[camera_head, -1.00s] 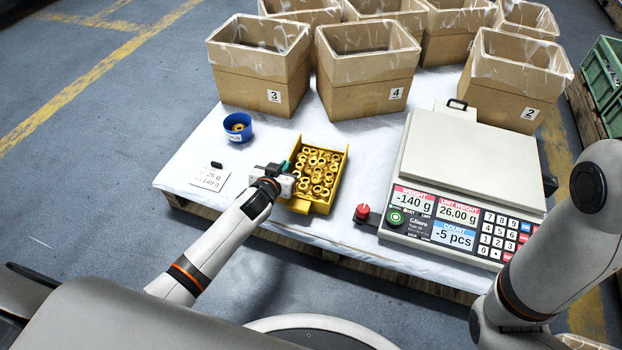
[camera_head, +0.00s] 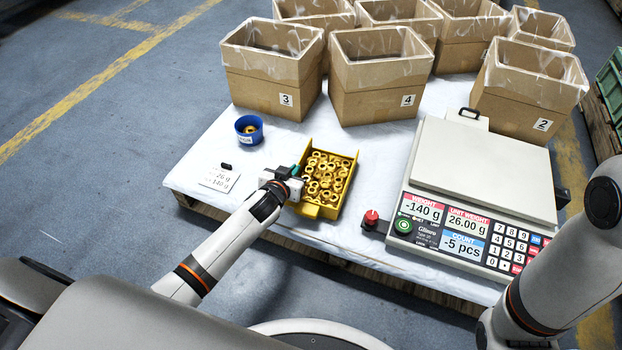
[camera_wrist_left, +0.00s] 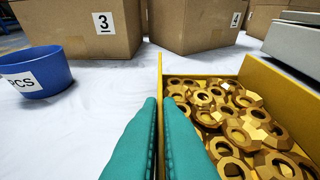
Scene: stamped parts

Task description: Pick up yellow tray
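The yellow tray (camera_head: 322,212) lies on the white-covered pallet and is full of gold nut-like parts (camera_head: 328,175). Its wall also shows in the left wrist view (camera_wrist_left: 285,92). My left gripper (camera_head: 294,171) is at the tray's left side. In the left wrist view its two teal fingers (camera_wrist_left: 160,110) are close together, with the tray's left wall running between them. The gripper is shut on that wall. The tray appears to rest on the white surface. My right arm shows at the right edge of the head view, but its gripper is out of view.
A counting scale (camera_head: 483,170) reading -140 g stands right of the tray, with a red knob (camera_head: 371,217) between them. A blue cup (camera_head: 249,130) and a label card (camera_head: 220,179) are to the left. Cardboard boxes (camera_head: 378,100) stand behind. White surface is free around the tray.

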